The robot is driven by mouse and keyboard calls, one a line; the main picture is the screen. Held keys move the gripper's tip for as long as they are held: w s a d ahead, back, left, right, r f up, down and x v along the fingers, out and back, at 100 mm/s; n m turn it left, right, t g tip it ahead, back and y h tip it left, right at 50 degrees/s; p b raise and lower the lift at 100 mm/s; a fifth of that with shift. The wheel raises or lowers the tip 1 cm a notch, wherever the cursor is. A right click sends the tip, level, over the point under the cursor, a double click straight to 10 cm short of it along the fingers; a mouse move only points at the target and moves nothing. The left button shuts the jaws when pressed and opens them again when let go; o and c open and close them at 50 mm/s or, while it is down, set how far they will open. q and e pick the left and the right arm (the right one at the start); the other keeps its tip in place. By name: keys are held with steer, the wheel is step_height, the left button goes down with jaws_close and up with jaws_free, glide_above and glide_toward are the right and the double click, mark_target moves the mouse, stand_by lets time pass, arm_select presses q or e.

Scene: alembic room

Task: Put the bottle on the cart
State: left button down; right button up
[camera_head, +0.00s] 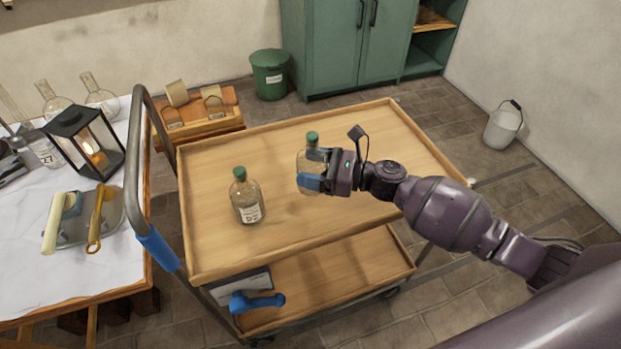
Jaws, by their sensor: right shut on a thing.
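A wooden two-shelf cart (355,248) with a grey metal push handle stands in the middle of the view. My right gripper (312,182) reaches in from the right, shut on a clear glass bottle with a green stopper (312,157). This bottle is upright over the cart's top shelf; I cannot tell whether its base touches the wood. A second clear bottle (246,200) with a green stopper and a white label stands upright on the top shelf, left of the held one and apart from it. My left gripper does not show.
A table with a white cloth (25,285) at left holds glass flasks, a lantern (85,142) and a tray with tools. A green bin (270,76), green cabinet (340,50) and white bucket (502,127) stand behind. The top shelf's right side is bare.

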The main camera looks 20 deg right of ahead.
step_height(320, 180, down, 4)
steer(key=shift+r+b, duration=0.2)
steer(key=shift+b, duration=0.3)
steer(key=shift+f, duration=0.2)
steer(key=shift+r, duration=0.1)
steer(key=shift+f, duration=0.25)
steer(key=o, duration=1.2)
steer(key=shift+r, duration=0.3)
steer(key=v, duration=0.7)
steer(key=shift+s+d+f, duration=0.15)
steer(key=shift+s+d, duration=0.05)
steer(key=shift+d, duration=0.05)
